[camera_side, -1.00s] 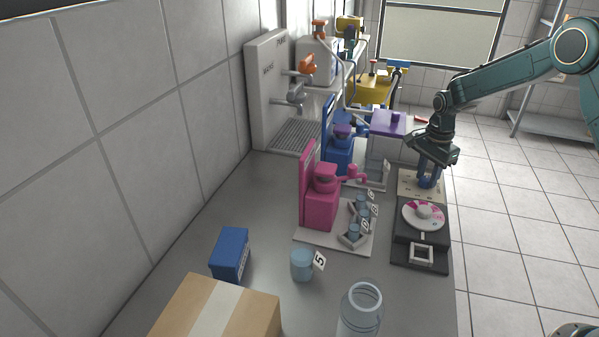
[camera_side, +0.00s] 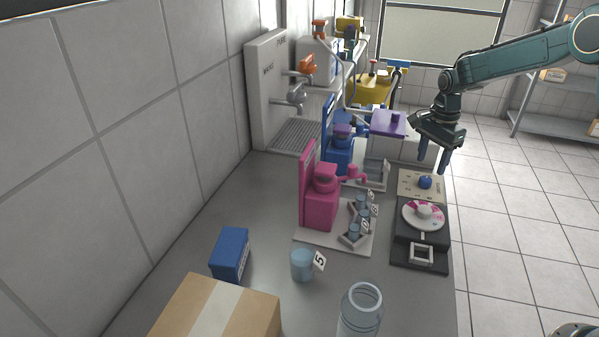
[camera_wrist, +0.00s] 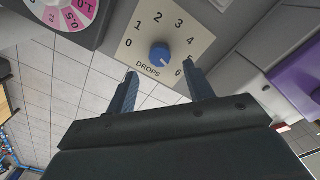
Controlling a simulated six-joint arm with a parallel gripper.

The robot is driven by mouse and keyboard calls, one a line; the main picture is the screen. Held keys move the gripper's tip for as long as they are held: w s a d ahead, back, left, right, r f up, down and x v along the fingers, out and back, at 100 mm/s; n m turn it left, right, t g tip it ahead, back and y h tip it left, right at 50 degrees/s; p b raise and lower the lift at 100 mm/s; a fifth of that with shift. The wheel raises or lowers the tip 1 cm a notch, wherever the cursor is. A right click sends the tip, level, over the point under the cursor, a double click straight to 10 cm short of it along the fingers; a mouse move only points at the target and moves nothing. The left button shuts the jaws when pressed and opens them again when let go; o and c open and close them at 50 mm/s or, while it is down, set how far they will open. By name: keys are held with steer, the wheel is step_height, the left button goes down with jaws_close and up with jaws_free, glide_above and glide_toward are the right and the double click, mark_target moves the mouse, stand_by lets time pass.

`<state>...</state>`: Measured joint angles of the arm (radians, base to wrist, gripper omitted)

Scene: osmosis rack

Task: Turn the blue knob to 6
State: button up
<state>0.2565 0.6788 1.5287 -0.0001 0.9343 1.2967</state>
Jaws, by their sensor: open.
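The blue knob (camera_side: 425,182) sits on a beige dial plate at the right edge of the bench. In the wrist view the knob (camera_wrist: 159,53) shows a light pointer mark on its lower right side, facing the printed 6 (camera_wrist: 179,73). The plate (camera_wrist: 140,38) carries the numbers 0 to 6 and the word DROPS. My gripper (camera_side: 434,164) is open and empty, raised above the knob and apart from it. In the wrist view its two fingers (camera_wrist: 161,72) are spread, with the knob beyond and between their tips.
A black unit with a pink and white dial (camera_side: 423,215) stands directly in front of the plate. A purple panel (camera_side: 388,123) and a blue machine (camera_side: 338,155) stand to the left. A pink machine (camera_side: 321,205) with small cups is nearer. Open floor lies to the right.

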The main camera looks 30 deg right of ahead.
mark_target(427, 179)
step_height(427, 179, up, 9)
stand_by(0.4)
steer(key=s+a+r+n+t, duration=0.1)
steer(key=s+a+r+n, duration=0.3)
steer(key=s+r, duration=0.3)
steer(key=s+a+r+n+t, duration=0.2)
steer(key=s+a+r+n, duration=0.3)
steer(key=s, duration=0.3)
steer(key=s+a+f+n+t, duration=0.1)
steer(key=s+n, duration=0.3)
steer(key=s, duration=0.5)
steer(key=s+a+f+n+t, duration=0.1)
steer(key=s+a+f+n, duration=0.1)
steer(key=s, duration=0.6)
steer(key=a+n, duration=0.1)
steer(key=n, duration=0.1)
steer(key=shift+s+n+t, duration=0.3)
steer(key=shift+s+n, duration=0.05)
steer(key=shift+n, duration=0.05)
